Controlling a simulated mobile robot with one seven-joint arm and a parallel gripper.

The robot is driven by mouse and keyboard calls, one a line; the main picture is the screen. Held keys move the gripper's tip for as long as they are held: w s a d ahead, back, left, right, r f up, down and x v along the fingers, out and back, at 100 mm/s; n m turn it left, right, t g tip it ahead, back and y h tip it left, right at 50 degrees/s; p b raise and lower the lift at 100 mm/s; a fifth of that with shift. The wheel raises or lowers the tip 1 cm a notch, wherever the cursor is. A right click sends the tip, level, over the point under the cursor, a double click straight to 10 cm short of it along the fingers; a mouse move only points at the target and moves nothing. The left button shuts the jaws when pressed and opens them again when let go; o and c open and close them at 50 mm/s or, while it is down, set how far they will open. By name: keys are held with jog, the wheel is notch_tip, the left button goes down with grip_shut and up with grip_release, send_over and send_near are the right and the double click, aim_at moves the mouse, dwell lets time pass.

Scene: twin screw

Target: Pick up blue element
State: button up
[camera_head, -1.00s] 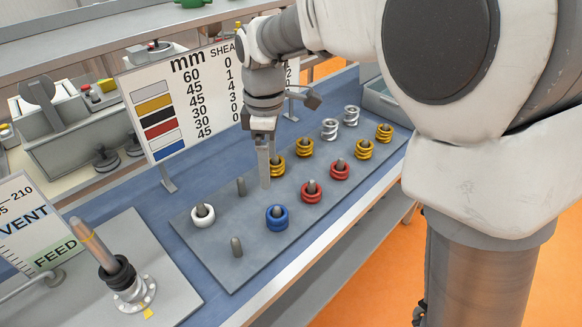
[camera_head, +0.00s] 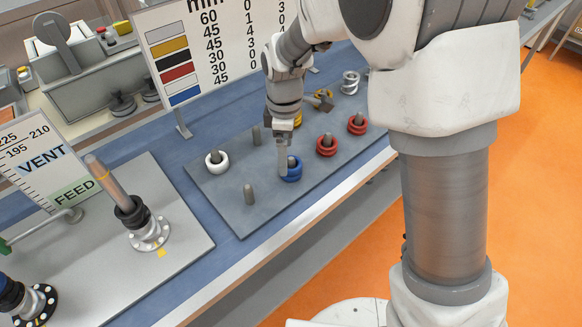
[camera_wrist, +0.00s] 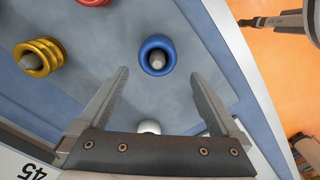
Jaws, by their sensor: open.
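The blue element (camera_head: 292,175) is a ring-shaped piece around a grey peg on the grey peg board (camera_head: 232,213). My gripper (camera_head: 283,172) is above and close to it in the head view, hiding part of its left side. In the wrist view the blue element (camera_wrist: 157,55) lies beyond the fingertips, roughly centred between them. My gripper (camera_wrist: 160,78) is open there, with nothing between its fingers. I cannot tell the exact height of the fingertips over the element.
A sign (camera_head: 212,50) stands behind. A metal post (camera_head: 148,232) stands on the left plate.

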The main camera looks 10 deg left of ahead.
jog(key=f, duration=0.5)
jog(key=shift+w+d, duration=0.25)
grip_shut()
